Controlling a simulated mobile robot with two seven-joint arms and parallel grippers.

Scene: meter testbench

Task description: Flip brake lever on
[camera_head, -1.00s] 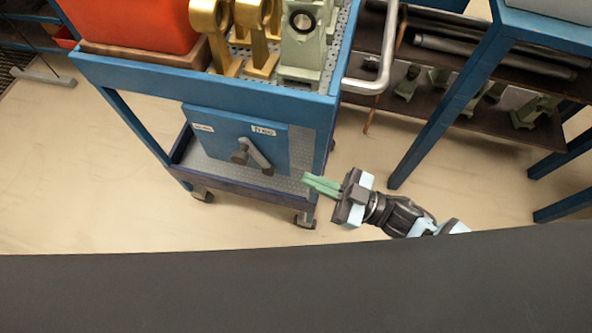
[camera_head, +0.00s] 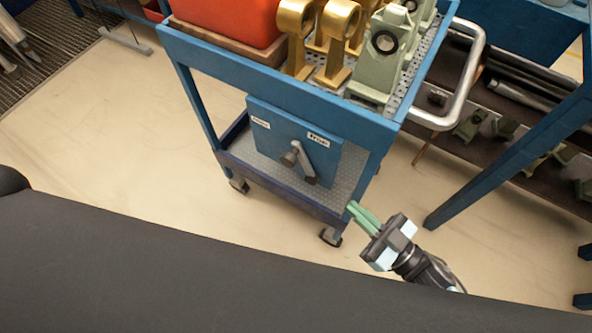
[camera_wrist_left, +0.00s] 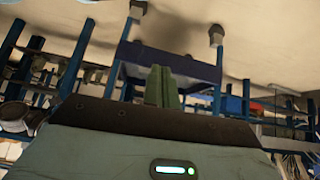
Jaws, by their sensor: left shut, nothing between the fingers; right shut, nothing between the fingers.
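The brake lever (camera_head: 304,162) is a short grey handle on the front of a blue box (camera_head: 268,126) that stands on the cart's lower shelf. White labels sit on the box to the left of and above the lever. The lever slants down to the right from its pivot. My right gripper (camera_head: 354,210) is shut and empty, with green fingers, below and to the right of the lever and apart from it. My left gripper (camera_wrist_left: 158,72) is not in the head view; its green fingers show together and empty in the left wrist view.
The blue cart (camera_head: 225,70) on casters carries an orange bin (camera_head: 225,25), gold brackets (camera_head: 335,45) and a pale green bracket (camera_head: 383,55) on top. A metal handle (camera_head: 462,105) juts from its right. A workbench leg (camera_head: 490,170) stands at right.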

